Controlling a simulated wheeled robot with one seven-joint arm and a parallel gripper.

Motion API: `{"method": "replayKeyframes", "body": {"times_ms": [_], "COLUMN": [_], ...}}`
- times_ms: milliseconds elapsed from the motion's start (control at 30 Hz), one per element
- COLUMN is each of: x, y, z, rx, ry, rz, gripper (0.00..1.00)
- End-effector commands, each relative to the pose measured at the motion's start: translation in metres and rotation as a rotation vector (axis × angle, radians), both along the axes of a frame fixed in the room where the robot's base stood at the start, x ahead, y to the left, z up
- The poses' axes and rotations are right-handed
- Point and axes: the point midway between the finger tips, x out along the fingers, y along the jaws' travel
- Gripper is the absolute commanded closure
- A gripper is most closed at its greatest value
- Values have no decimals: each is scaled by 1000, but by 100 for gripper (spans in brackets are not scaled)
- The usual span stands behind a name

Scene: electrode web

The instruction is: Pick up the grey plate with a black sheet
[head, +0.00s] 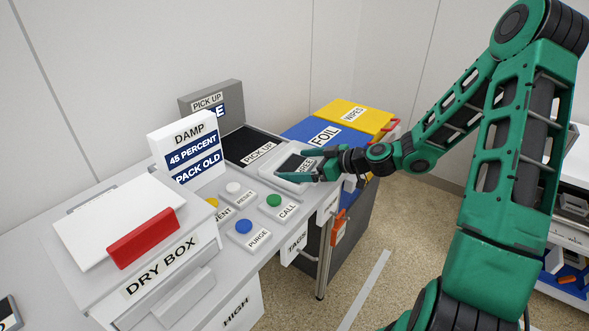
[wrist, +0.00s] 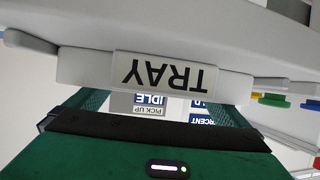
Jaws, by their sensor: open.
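A pale grey block (head: 287,176) with a black top face (head: 291,163) lies at the right end of the bench; it appears to be the grey plate with its black sheet. A label on it is partly covered by my gripper. My gripper (head: 307,164) is open, its green fingers reaching over this block from the right. I cannot tell whether they touch it. In the wrist view, a pale body with a TRAY label (wrist: 164,74), upside down, fills the upper part in front of my gripper. No plate is visible between the fingers there.
A black pad (head: 243,143) marked PICK UP lies left of my gripper, before a grey sign (head: 206,102). A DAMP sign (head: 187,146), coloured buttons (head: 244,226) and the dry box (head: 160,265) stand nearer. Blue FOIL (head: 325,134) and yellow WIPES (head: 355,115) boxes stand behind.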

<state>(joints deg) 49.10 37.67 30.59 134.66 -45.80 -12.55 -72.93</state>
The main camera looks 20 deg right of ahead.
Motion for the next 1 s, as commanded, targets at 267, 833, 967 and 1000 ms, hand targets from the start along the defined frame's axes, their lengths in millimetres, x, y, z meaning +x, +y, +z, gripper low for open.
{"method": "replayKeyframes", "body": {"times_ms": [267, 833, 967, 1000], "x": [1, 1, 1, 2], "y": [1, 1, 1, 1], "z": [-2, 3, 14, 19], "rx": [-2, -3, -4, -5], "ry": [3, 3, 0, -1], "rz": [-1, 0, 0, 1], "gripper": [10, 45, 45, 45]}}
